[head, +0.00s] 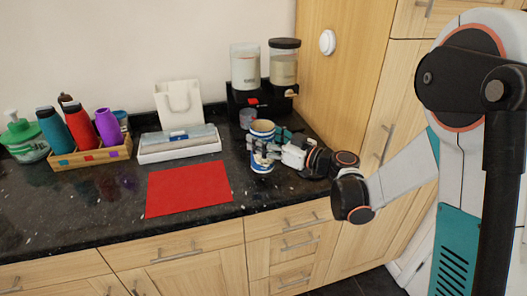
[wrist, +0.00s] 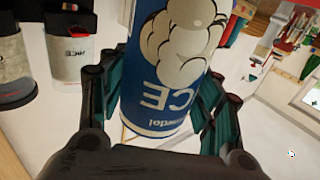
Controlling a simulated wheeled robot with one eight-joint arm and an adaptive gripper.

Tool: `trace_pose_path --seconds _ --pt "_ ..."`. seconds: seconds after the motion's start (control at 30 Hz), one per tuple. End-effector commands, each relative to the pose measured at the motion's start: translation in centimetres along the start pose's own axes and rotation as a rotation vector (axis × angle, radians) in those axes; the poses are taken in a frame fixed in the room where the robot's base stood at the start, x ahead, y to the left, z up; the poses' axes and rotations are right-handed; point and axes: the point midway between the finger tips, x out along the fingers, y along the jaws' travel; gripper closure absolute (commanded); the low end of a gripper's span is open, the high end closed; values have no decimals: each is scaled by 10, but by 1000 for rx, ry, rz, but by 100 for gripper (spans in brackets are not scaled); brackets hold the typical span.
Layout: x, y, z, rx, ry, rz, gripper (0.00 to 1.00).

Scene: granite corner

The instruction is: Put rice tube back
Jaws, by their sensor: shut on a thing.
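The rice tube (head: 262,130) is a blue and white cylinder with a tan rim, upright at the right part of the black counter. My gripper (head: 264,153) reaches in from the right and is shut around its body. In the wrist view the tube (wrist: 165,75) shows a white cloud-like print and upside-down letters "ICE", between the two fingers of my gripper (wrist: 160,110). Whether its base touches the counter is unclear. A red mat (head: 188,188) lies bare to the left of the tube.
A two-jar dispenser (head: 262,98) stands behind the tube, with a small grey cup (head: 247,118) in front. A white tray (head: 180,150), a wooden crate (head: 90,158) of bottles and a green bottle (head: 24,140) stand left. A wooden cabinet (head: 342,80) borders the right.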

Motion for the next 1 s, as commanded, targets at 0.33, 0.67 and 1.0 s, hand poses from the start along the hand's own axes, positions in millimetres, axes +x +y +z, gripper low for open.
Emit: trace_pose_path --seconds 0.33,0.67,1.0 --pt "0 0 37 0 0 0 79" --pt "0 0 40 0 0 0 37" --pt "0 0 39 0 0 0 22"
